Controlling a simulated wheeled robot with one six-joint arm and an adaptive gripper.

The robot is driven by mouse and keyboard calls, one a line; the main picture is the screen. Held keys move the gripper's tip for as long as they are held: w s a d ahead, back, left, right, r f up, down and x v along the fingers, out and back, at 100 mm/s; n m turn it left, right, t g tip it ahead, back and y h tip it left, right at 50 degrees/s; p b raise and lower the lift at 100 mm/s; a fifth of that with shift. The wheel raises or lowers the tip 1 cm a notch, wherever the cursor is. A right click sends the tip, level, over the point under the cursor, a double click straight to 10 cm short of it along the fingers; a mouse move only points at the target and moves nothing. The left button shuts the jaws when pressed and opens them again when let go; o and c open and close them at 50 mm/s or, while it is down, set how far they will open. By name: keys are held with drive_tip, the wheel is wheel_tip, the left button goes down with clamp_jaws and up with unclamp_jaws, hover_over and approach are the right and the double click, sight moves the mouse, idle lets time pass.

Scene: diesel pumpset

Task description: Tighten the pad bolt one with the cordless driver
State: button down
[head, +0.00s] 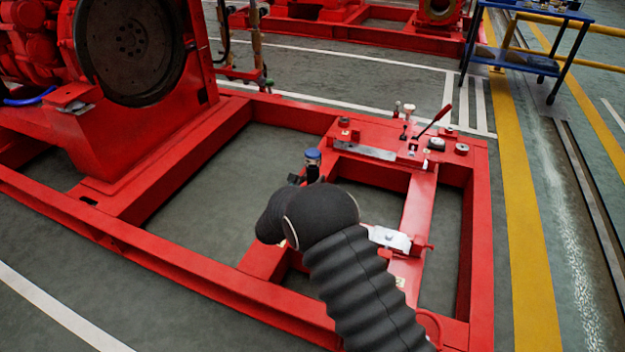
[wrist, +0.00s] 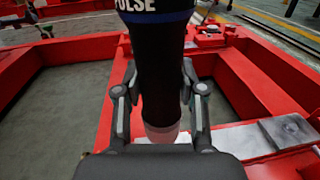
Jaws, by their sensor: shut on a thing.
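The cordless driver (wrist: 155,60) is a black cylinder with a blue band and white lettering ending in "PULSE". In the head view its blue top (head: 312,154) shows above the red base frame. My gripper (wrist: 160,90) has a finger on each side of the driver and is shut on it, holding it roughly upright. In the head view my gripper (head: 311,176) is mostly hidden behind my dark arm. A pale metal pad (head: 390,238) lies on the red frame right of my arm; it also shows at the right in the wrist view (wrist: 290,130). I cannot tell which bolt is pad bolt one.
A lever with a red handle (head: 433,117), a grey flat bar (head: 365,150) and several small round parts sit on the frame's far deck. A red engine with a large dark flywheel (head: 128,45) stands at left. A blue table (head: 540,12) is at far right.

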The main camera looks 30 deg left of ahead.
sight(309, 169)
drive_tip(key=shift+f, duration=0.1)
drive_tip(key=shift+r+p, duration=1.05)
drive_tip(key=shift+r, duration=1.65)
